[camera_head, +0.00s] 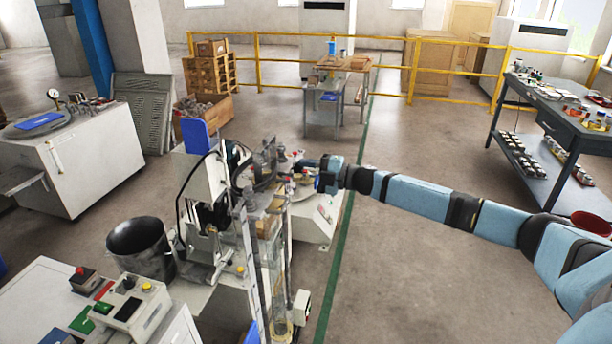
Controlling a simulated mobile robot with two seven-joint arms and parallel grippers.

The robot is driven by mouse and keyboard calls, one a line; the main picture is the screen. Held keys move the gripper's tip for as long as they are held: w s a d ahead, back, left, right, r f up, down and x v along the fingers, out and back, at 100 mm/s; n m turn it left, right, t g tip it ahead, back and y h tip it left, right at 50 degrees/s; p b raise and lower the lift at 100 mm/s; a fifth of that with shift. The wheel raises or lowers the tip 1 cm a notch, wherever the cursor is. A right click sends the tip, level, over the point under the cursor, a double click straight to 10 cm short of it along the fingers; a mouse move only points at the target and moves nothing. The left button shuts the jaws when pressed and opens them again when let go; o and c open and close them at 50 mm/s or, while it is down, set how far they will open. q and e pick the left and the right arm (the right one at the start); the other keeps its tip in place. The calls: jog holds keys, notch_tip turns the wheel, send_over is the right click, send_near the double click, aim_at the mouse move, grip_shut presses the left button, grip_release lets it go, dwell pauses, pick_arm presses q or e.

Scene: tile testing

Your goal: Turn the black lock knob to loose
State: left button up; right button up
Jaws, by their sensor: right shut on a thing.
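My right arm reaches in from the right, and its gripper (303,165) is at the right side of the tile testing machine (205,175). The gripper is shut on a small part there, which I take to be the black lock knob. The knob is too small and too covered by the fingers to make out, and I cannot tell which way it is turned. My left gripper is not in view.
A dark bucket (138,245) stands left of the machine. A control box (128,308) with buttons is at the lower left. A white cabinet (75,165) stands further left. Yellow railings (410,75) cross the back. The floor (410,270) below my right arm is clear.

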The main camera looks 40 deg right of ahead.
jog(key=shift+n, duration=0.5)
jog(key=o, duration=0.9)
jog(key=shift+o, duration=0.2)
